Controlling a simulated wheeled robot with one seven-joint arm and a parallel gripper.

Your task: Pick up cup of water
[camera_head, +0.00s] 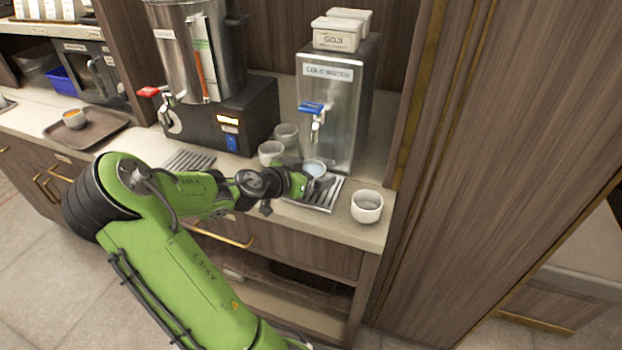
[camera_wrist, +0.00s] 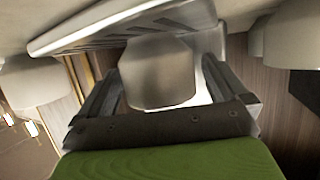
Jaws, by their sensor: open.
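The cup of water (camera_head: 314,168) is a pale cup with bluish water in it, on the drip tray (camera_head: 326,197) under the cold water dispenser's tap. My gripper (camera_head: 318,184) is at the cup, its fingers low beside it and partly hidden by the arm in the head view. In the wrist view the cup (camera_wrist: 159,73) sits between the two fingers of my gripper (camera_wrist: 160,95). The jaws are open, one finger on each side of the cup. I cannot tell whether either finger touches it.
The cold water dispenser (camera_head: 332,120) stands just behind the cup. A white cup (camera_head: 367,206) is to the right on the counter, near its edge. Two cups (camera_head: 271,153) stand to the left. A hot dispenser (camera_head: 225,110) and a brown tray (camera_head: 100,133) are farther left.

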